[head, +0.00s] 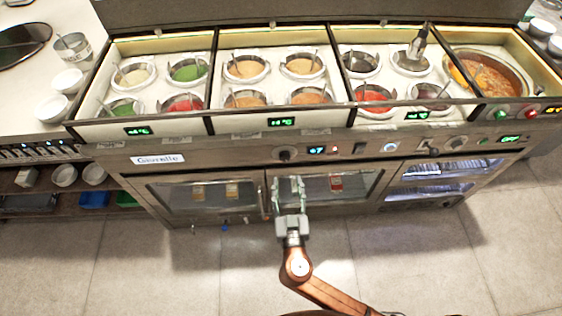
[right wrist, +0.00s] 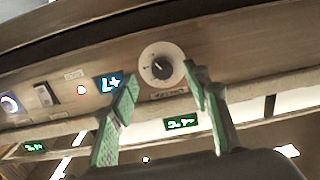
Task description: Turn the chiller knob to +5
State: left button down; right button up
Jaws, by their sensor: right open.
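The chiller knob (head: 286,153) is a dark round knob on the counter's front panel. In the right wrist view the knob (right wrist: 161,68) sits on a pale round dial with a small label beside it. The display (head: 317,150) to its right reads +7; it appears upside down in the wrist view (right wrist: 109,83). My right gripper (head: 288,183) is open and empty, in front of the counter just below the knob. In the wrist view its green fingertips (right wrist: 160,75) appear on either side of the dial, apart from it. My left gripper is not in view.
A switch (head: 359,149) and a lit round button (head: 390,147) sit right of the display. Glass doors (head: 205,197) lie below the panel. Sauce wells (head: 245,68) fill the counter top. Open tiled floor (head: 130,260) lies in front.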

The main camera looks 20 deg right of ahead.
aim_at(285, 160)
jog(key=x, duration=0.3)
jog(key=r+b+x, duration=0.1)
jog(key=x, duration=0.2)
jog(key=shift+r, duration=0.15)
jog(key=shift+b+x, duration=0.4)
jog(key=shift+x, duration=0.4)
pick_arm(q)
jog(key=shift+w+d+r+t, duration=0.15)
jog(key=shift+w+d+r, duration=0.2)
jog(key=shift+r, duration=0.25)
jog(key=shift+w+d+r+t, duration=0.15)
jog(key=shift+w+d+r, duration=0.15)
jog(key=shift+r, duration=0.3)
pick_arm(e)
jog(key=shift+r, duration=0.1)
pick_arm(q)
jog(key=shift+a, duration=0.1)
pick_arm(e)
jog(key=shift+c, duration=0.2)
jog(key=c, duration=1.1)
